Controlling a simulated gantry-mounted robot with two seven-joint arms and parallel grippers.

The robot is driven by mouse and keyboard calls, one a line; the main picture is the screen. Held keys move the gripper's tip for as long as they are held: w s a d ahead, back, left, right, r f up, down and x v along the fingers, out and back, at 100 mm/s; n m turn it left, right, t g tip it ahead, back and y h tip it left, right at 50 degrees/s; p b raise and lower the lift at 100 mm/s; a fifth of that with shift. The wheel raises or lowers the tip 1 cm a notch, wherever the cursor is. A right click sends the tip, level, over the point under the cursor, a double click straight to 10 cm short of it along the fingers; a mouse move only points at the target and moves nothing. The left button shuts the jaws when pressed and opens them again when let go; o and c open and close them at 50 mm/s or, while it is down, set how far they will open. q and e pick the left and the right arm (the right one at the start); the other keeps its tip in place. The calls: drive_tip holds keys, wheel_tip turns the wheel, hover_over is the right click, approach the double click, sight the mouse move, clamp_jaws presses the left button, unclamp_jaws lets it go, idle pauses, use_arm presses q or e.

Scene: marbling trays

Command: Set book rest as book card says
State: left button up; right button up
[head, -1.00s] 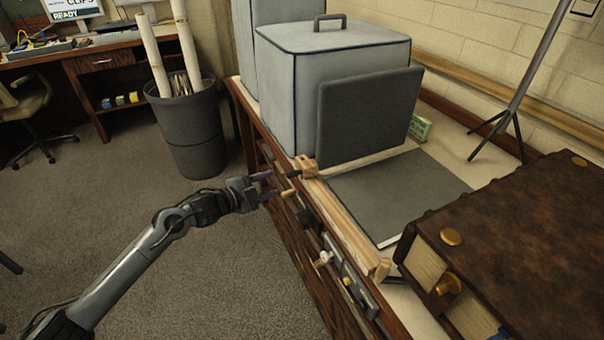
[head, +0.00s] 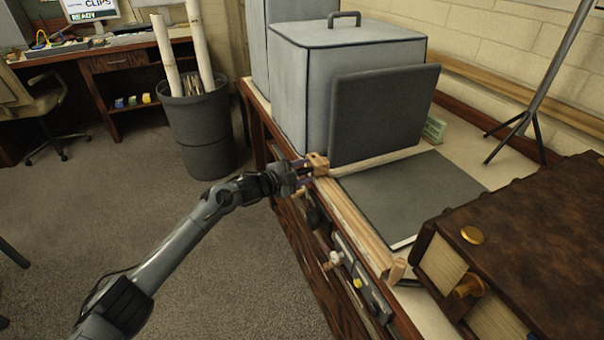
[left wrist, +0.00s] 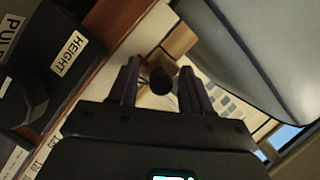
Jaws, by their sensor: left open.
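The book rest has a dark grey panel (head: 385,112) standing tilted and a flat grey board (head: 408,195) lying before it, with a wooden rail (head: 352,222) along the bench edge. A small wooden block (head: 317,163) sits at the rail's far end. My left gripper (head: 303,172) is open beside this block. In the left wrist view my purple fingers (left wrist: 161,88) stand either side of a dark round knob (left wrist: 161,80); I cannot tell if they touch it. A black part there bears a "HEIGHT" label (left wrist: 68,57). My right gripper is not in view.
A large brown book (head: 535,240) with brass fittings lies at the right. A grey covered box (head: 300,85) stands behind the panel, and a small green card-like thing (head: 434,130) beside it. A tripod stand (head: 525,122) is at the back.

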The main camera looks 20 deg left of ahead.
use_arm(q)
drive_tip(key=shift+c, duration=0.5)
clamp_jaws()
drive_tip(key=s+d+p, duration=0.2)
drive_tip(key=p, duration=0.1)
drive_tip(key=s+d+p, duration=0.2)
drive_tip(key=s+p, duration=0.1)
drive_tip(key=s+d+r+p, duration=0.1)
drive_tip(key=s+d+p, duration=0.1)
drive_tip(key=p, duration=0.1)
drive_tip(key=shift+s+d, duration=0.2)
drive_tip(key=shift+d, duration=0.15)
drive_tip(key=s+d+p, duration=0.2)
drive_tip(key=s+d, duration=0.1)
drive_tip(key=s+d+p, duration=0.3)
drive_tip(key=s, duration=0.1)
drive_tip(key=s+d+p, duration=0.2)
drive_tip(key=s+d, duration=0.1)
drive_tip(key=shift+s+d+f+p, duration=0.25)
drive_tip(key=shift+f+p, duration=0.1)
drive_tip(key=shift+p, duration=0.05)
drive_tip(key=shift+s+d+f, duration=0.15)
drive_tip(key=shift+s+d, duration=0.25)
drive_tip(key=shift+s, duration=0.05)
drive_tip(key=shift+o, duration=0.5)
unclamp_jaws()
